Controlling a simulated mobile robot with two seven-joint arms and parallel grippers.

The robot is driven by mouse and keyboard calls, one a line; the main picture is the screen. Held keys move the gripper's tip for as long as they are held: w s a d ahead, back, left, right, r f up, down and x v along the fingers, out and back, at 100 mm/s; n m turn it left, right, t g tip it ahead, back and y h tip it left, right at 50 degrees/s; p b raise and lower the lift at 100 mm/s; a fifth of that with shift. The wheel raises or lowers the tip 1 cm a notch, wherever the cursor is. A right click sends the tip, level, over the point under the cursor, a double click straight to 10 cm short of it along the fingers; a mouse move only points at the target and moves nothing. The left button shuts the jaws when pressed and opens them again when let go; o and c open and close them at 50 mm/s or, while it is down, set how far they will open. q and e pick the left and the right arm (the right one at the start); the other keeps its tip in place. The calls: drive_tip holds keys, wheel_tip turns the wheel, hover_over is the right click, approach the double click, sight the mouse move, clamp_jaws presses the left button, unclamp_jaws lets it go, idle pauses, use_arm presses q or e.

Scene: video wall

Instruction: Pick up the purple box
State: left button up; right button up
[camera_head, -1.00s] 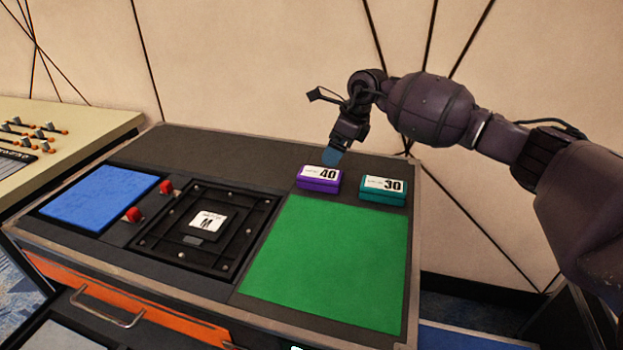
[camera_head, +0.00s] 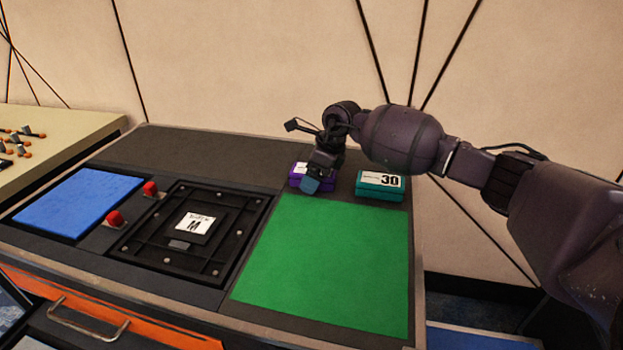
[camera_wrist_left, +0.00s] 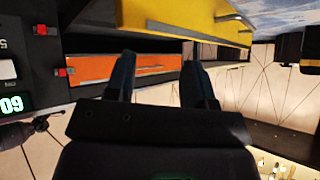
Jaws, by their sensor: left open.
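The purple box (camera_head: 296,179) with a white label lies on the dark console top, behind the green panel, in the head view. My right gripper (camera_head: 311,185) is over its front right part and hides most of it, including the number. Whether they touch is unclear, and the jaw gap cannot be made out. A teal box (camera_head: 380,188) marked 30 lies to the right of the purple one. My left gripper (camera_wrist_left: 158,52) shows only in the left wrist view. Its two dark fingers are apart with nothing between them.
The console carries a green panel (camera_head: 330,260), a blue panel (camera_head: 75,203), a black framed square (camera_head: 160,250) and two red knobs (camera_head: 115,219). The wall (camera_head: 230,60) rises close behind. In the left wrist view, an orange drawer front (camera_wrist_left: 95,68) and a yellow one (camera_wrist_left: 190,22) lie beyond the fingers.

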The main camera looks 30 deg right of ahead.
drive_tip(key=shift+c, duration=0.3)
drive_tip(key=c, duration=1)
drive_tip(key=shift+c, duration=0.2)
